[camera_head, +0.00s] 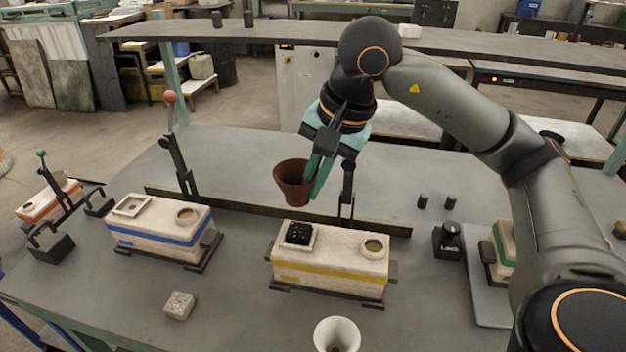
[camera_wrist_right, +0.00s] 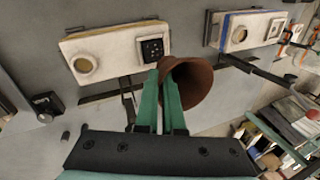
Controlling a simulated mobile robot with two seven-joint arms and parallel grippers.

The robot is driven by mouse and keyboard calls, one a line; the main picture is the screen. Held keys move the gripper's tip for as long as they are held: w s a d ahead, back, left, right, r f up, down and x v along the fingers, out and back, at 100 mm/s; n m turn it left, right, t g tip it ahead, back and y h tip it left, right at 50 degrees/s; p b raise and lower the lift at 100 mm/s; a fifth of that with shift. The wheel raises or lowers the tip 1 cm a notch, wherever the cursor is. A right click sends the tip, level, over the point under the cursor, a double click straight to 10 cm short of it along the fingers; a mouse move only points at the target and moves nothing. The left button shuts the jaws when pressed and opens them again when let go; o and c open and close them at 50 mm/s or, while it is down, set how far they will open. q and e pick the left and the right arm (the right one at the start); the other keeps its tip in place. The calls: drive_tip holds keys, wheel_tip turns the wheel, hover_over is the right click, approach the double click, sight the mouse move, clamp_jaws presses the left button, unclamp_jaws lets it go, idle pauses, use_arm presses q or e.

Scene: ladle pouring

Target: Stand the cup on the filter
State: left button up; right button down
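A brown, tapered cup (camera_head: 290,184) hangs above the table behind the yellow-striped mould (camera_head: 330,276), its mouth facing up. My right gripper (camera_head: 314,180) has its green fingers closed at the cup's right side. In the right wrist view the cup (camera_wrist_right: 193,84) sits at the tips of the fingers (camera_wrist_right: 163,90); their exact contact with its wall is unclear. A black, gridded filter (camera_head: 299,233) lies in the square seat on the left of the yellow-striped mould. It also shows in the right wrist view (camera_wrist_right: 153,47), apart from the cup. My left gripper is not seen.
A blue-striped mould (camera_head: 160,236) stands left, and a pale block with holes (camera_head: 179,305) lies in front of it. An upright clamp lever (camera_head: 346,190) rises behind the yellow-striped mould, close to the gripper.

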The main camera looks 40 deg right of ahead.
wheel_tip(320, 180, down, 3)
drive_tip(key=shift+f+b, duration=0.1)
drive_tip(key=shift+b, duration=0.85)
drive_tip(key=shift+f+b, duration=0.3)
drive_tip(key=shift+f, duration=0.05)
drive_tip(key=shift+f+b, duration=0.35)
drive_tip(key=shift+f, duration=0.15)
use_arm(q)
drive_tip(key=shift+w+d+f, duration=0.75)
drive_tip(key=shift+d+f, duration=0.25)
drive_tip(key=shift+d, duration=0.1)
use_arm(e)
drive_tip(key=shift+f, duration=0.15)
use_arm(q)
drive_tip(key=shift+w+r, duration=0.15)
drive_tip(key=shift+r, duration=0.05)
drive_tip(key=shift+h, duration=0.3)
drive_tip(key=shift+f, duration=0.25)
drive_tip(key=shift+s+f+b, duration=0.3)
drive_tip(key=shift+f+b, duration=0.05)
drive_tip(key=shift+b, duration=0.05)
use_arm(e)
drive_tip(key=shift+f, duration=0.25)
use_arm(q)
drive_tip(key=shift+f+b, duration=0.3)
use_arm(e)
drive_tip(key=shift+f, duration=0.3)
